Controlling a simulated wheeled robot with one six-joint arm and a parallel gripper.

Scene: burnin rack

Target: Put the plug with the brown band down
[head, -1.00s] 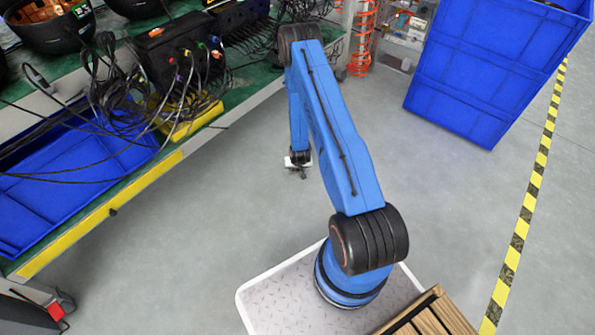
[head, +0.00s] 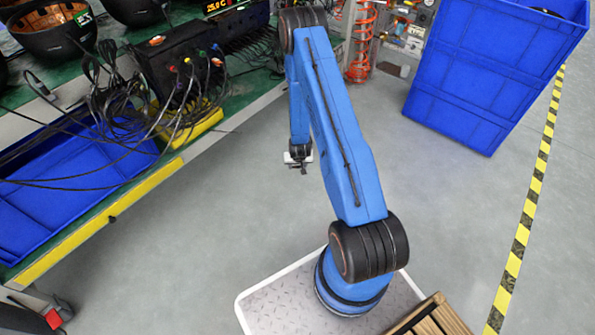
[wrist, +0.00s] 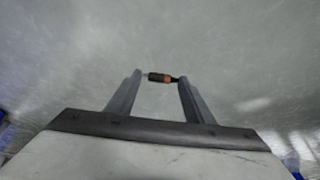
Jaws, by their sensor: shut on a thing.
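In the wrist view my gripper (wrist: 161,78) is shut on a small dark plug (wrist: 153,77) with an orange-brown band near its right end. The plug lies crosswise between the two grey fingertips, with plain grey floor behind it. In the head view my gripper (head: 299,167) hangs below the blue arm, over open floor to the right of the workbench. The plug is too small to make out in the head view.
The green workbench with a yellow edge (head: 100,217) holds a blue tray (head: 40,222), a black box (head: 175,68) with coloured plugs, and tangled black cables (head: 120,115). Stacked blue crates (head: 480,75) stand at right. The floor between is clear.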

